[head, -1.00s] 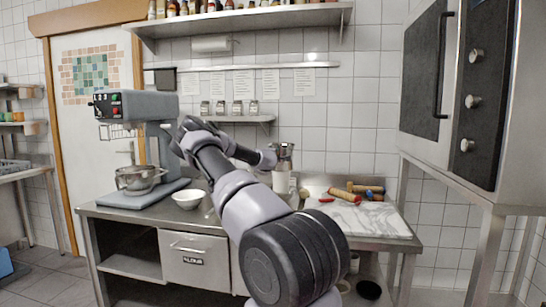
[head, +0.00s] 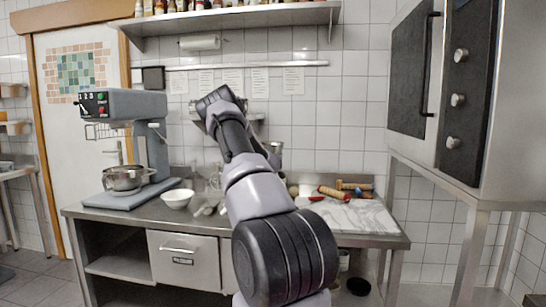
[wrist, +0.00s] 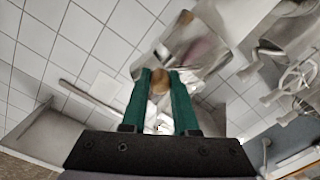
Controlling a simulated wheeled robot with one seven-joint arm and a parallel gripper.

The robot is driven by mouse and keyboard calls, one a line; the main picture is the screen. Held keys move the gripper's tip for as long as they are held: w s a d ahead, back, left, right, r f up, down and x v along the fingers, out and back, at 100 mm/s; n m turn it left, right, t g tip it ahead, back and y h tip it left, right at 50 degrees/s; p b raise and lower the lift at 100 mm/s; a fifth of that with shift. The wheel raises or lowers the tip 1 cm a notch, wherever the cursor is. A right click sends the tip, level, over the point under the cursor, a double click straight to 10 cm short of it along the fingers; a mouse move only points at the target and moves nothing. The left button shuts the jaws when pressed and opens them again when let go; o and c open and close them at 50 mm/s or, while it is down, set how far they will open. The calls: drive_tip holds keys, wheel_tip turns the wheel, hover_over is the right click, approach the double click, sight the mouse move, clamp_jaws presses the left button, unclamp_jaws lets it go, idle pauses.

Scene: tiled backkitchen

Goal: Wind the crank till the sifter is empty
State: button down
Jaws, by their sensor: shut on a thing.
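The sifter (wrist: 196,50) is a shiny metal vessel just beyond my fingertips in the wrist view. In the head view, its metal upper part (head: 275,148) shows beside my arm, above the counter. A round brown wooden knob, the crank's handle (wrist: 160,80), sits between the green fingertips of my gripper (wrist: 158,78). My gripper is shut on this knob. The rest of the crank is mostly hidden. In the head view my arm covers the gripper and the knob. I cannot see into the sifter or tell what it holds.
A white bowl (head: 177,199) and a stand mixer (head: 124,105) with a metal bowl (head: 124,178) stand left on the counter (head: 140,218). A marble board (head: 355,217) with rolling pins (head: 334,193) lies right.

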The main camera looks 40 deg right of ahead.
drive_tip(key=shift+s+d+f+m, duration=0.15)
drive_tip(key=shift+f+m, duration=0.1)
drive_tip(key=shift+m, duration=0.3)
drive_tip(key=shift+s+d+f+m, duration=0.15)
drive_tip(key=shift+f+m, duration=0.1)
drive_tip(key=shift+m, duration=0.3)
drive_tip(key=c, duration=0.7)
unclamp_jaws()
drive_tip(key=shift+a, duration=0.1)
drive_tip(key=v, duration=1)
drive_tip(key=shift+s+a+f, duration=0.1)
drive_tip(key=shift+s+a, duration=0.15)
drive_tip(key=shift+s, duration=0.05)
